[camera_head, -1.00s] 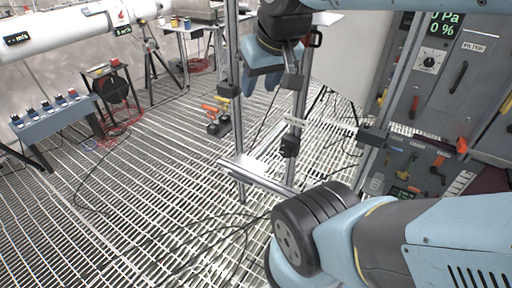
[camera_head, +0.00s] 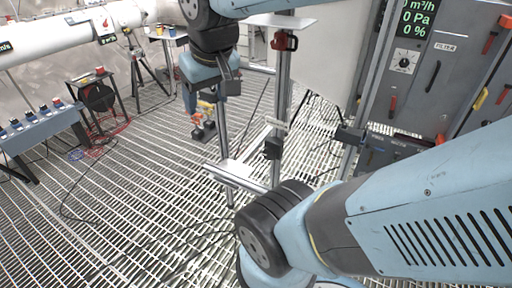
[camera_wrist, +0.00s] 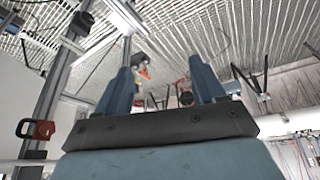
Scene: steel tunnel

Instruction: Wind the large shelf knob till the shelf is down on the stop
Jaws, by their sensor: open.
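The small pale shelf (camera_head: 279,20) is high on an upright metal post in the head view. A red knob or clamp with dark parts (camera_head: 285,41) sits just under it; it also shows at the left of the wrist view (camera_wrist: 38,129). Which part is the large knob is unclear. A black block (camera_head: 272,148) is lower on the same post; I cannot tell if it is the stop. My gripper (camera_head: 191,100) hangs left of the post, apart from the knob. In the wrist view its two blue fingers (camera_wrist: 163,88) are spread with nothing held between them.
A second metal post (camera_head: 222,128) stands close to my gripper. A low metal rail (camera_head: 250,180) crosses near the posts' feet. The control panel (camera_head: 425,75) is at the right. A blue bench (camera_head: 45,132) is at the far left. The grating floor between is mostly open, with cables.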

